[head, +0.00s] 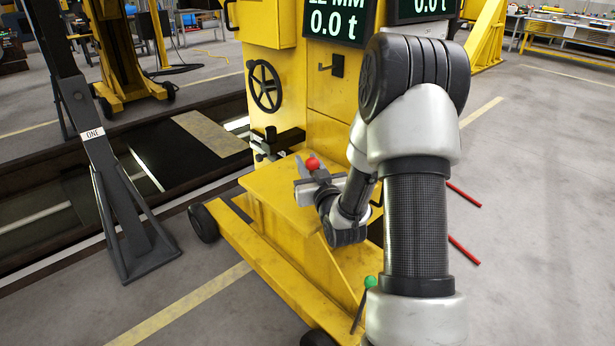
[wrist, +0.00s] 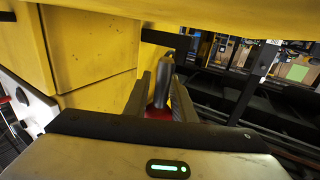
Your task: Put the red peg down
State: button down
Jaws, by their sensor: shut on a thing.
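The red peg has a round red knob (head: 312,163), which shows in the head view above the yellow shelf of the lifting column. My gripper (head: 309,178) is shut on the peg just below the knob. In the wrist view the peg's grey shaft (wrist: 164,72) stands between my two fingers (wrist: 160,95), with red low between them. In the head view the peg's lower part is hidden by my gripper. I cannot tell whether the peg touches the shelf (head: 262,186).
The yellow column (head: 330,75) has a black handwheel (head: 264,87) and a black bracket (head: 280,142). A green-knobbed peg (head: 371,282) is lower, near my arm. A grey stand (head: 125,200) marked ONE is at left, beside the pit. Red bars (head: 464,249) lie at right.

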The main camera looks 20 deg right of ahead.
jog(key=shift+f+b, duration=0.35)
jog(key=shift+f, duration=1.3)
jog(key=shift+f, duration=0.2)
jog(key=c, duration=1.5)
grip_release()
jog(key=shift+r, duration=0.15)
jog(key=shift+s+r, duration=0.1)
jog(key=shift+r, duration=0.05)
jog(key=s, duration=1.1)
jog(key=shift+s+a, duration=0.4)
